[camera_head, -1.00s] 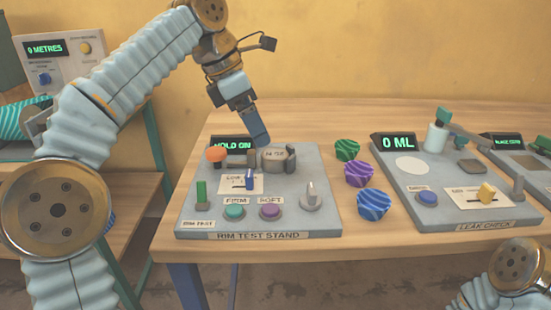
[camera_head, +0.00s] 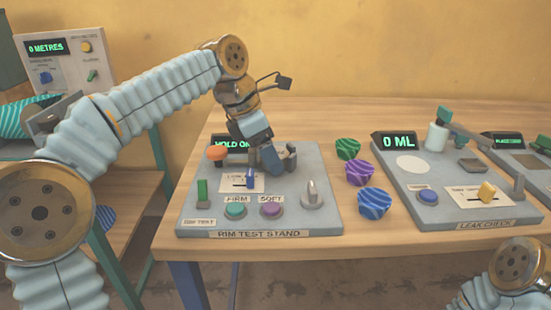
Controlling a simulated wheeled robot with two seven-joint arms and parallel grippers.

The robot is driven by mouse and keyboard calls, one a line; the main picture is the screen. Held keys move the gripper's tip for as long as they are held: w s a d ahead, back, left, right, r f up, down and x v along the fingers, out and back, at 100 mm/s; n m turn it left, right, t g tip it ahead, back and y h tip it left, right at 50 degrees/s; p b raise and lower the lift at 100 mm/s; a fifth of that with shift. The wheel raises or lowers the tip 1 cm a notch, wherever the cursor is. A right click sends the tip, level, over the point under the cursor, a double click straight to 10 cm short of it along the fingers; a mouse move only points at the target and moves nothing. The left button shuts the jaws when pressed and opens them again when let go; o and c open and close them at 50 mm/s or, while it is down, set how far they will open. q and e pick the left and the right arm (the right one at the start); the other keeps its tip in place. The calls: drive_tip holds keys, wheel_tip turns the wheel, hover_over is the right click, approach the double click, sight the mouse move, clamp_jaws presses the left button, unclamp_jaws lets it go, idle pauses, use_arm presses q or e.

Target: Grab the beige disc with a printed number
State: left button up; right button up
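My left gripper (camera_head: 268,160) comes down from above onto the back of the rim test stand (camera_head: 320,222). Its blue-grey fingers cover the place of the round grey holder, whose right side (camera_head: 291,156) still shows. The pale disc with small print in that holder is hidden behind the fingers. I cannot tell whether the fingers are open or shut, or whether they touch the disc. My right gripper is out of view; only part of my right arm shows at bottom right.
The stand has an orange knob (camera_head: 217,153), a blue lever (camera_head: 250,178), a teal button (camera_head: 235,210) and a purple button (camera_head: 270,209). Green (camera_head: 347,149), purple (camera_head: 360,172) and blue (camera_head: 373,203) striped bowls stand to its right. The leak check station (camera_head: 440,212) is beyond them.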

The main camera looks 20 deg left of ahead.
use_arm(q)
drive_tip(key=c, duration=0.8)
drive_tip(key=shift+r, duration=0.1)
